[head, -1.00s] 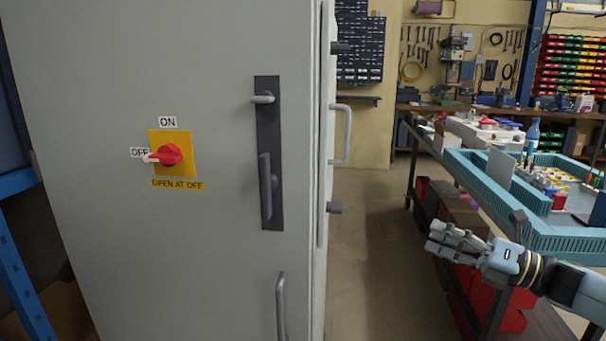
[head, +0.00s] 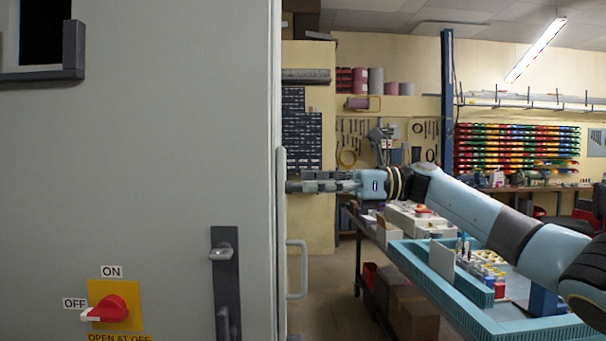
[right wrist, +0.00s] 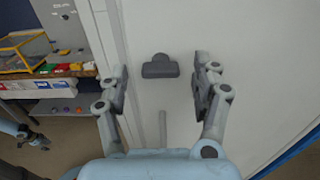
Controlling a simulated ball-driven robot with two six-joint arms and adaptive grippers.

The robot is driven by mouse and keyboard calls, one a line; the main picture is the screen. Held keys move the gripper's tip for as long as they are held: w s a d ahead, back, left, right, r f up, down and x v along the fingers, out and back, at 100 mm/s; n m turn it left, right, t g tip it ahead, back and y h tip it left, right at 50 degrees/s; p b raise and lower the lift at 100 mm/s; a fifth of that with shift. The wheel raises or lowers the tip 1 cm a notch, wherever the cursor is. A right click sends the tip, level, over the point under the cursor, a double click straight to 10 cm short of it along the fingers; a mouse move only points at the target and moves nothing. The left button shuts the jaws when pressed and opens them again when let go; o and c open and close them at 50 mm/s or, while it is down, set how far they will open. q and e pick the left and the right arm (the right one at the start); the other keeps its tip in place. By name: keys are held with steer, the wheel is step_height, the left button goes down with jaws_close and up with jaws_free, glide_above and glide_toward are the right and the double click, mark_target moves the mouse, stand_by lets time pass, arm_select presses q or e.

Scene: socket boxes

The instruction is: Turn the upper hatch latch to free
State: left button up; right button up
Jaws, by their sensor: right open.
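The upper hatch latch (right wrist: 160,70) is a dark grey, wide piece on the pale cabinet side in the right wrist view. It looks roughly level there, between my right fingertips but apart from both. My right gripper (right wrist: 162,78) is open and empty, one finger on each side of the latch.
A grey hatch handle (head: 303,270) sits below my right gripper; its bar (right wrist: 163,128) also shows in the right wrist view. The cabinet front has a red switch (head: 110,309) and a dark door handle (head: 224,285). A workbench with a blue tray (head: 440,292) stands right.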

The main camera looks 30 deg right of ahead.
steer(key=shift+x, duration=1.05)
steer(key=shift+c, duration=0.2)
steer(key=c, duration=1.1)
